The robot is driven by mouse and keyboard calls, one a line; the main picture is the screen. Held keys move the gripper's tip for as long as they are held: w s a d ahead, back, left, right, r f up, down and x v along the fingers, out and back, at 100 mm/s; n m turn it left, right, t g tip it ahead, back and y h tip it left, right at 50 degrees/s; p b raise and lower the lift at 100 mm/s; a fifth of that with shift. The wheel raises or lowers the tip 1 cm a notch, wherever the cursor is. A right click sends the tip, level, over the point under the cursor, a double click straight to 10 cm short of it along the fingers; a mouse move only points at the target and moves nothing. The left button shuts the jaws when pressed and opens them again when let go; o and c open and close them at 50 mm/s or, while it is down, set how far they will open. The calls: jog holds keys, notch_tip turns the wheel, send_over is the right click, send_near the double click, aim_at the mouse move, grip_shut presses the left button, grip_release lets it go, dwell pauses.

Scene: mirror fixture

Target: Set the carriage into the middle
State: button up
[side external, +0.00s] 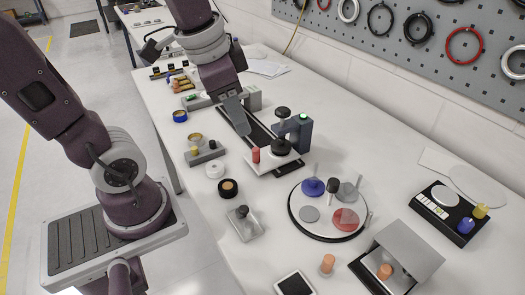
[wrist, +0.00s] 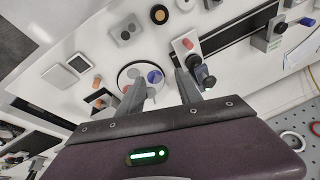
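The carriage appears to be the pale plate (side external: 262,165) with a red peg and a dark round knob, at the near end of a dark rail (side external: 259,130). In the wrist view, the plate (wrist: 183,44) and rail (wrist: 235,42) lie ahead and to the right. My gripper (side external: 240,128) is above the rail in the side view, apart from the carriage knob. The wrist view shows my gripper (wrist: 157,84) with its fingers spread and nothing between them. The near finger hides part of the rail in the side view.
A dark upright block (side external: 302,133) with a green light stands beside the carriage. A grey block (side external: 253,98) stands near the rail's far end. A round turntable (side external: 325,232) with coloured discs sits nearer. An open-lidded box (side external: 408,252) stands at the right front.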

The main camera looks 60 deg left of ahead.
jog(key=w+a+f+m+g, duration=0.3)
jog(key=w+a+f, duration=0.3)
jog(key=w, duration=0.1)
jog(key=m, duration=0.2)
send_over(257, 149)
jog(key=shift+g+h, duration=0.3)
jog(key=f, duration=0.5)
jog(key=shift+s+d+f, duration=0.2)
jog(key=shift+d+f, duration=0.05)
jog(key=shift+f, duration=0.05)
jog(key=shift+m, duration=0.5)
jog(key=f, duration=0.8)
jog(key=shift+w+a+f, duration=0.15)
jog(key=shift+a, duration=0.2)
grip_shut()
